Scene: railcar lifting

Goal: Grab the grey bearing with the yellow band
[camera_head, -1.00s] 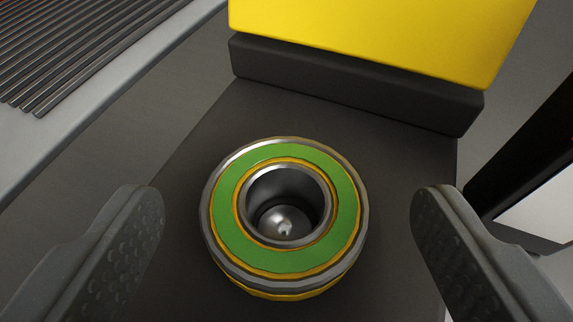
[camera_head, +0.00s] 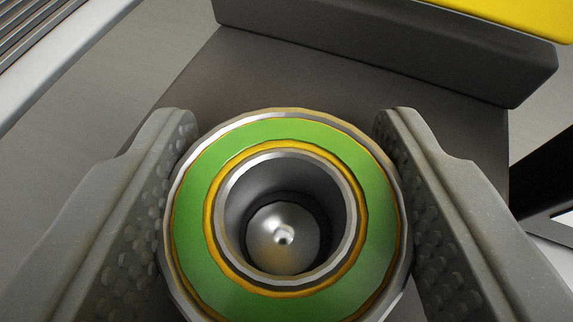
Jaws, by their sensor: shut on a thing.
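The bearing (camera_head: 375,225) is a grey metal ring with a green top face and thin yellow-orange rings around its inner and outer edges. It fills the lower middle of the view, and its lower side is hidden or cut off by the frame. A rounded metal tip (camera_head: 283,238) shows inside its bore. My gripper (camera_head: 285,150) is shut on the bearing, with one grey studded finger against its left side and the other against its right side.
The bearing is over a dark grey surface (camera_head: 300,85). A dark raised block (camera_head: 400,50) with a yellow part (camera_head: 530,12) above stands behind it. A ribbed grey structure (camera_head: 40,40) is at upper left, and a black part (camera_head: 545,175) at right.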

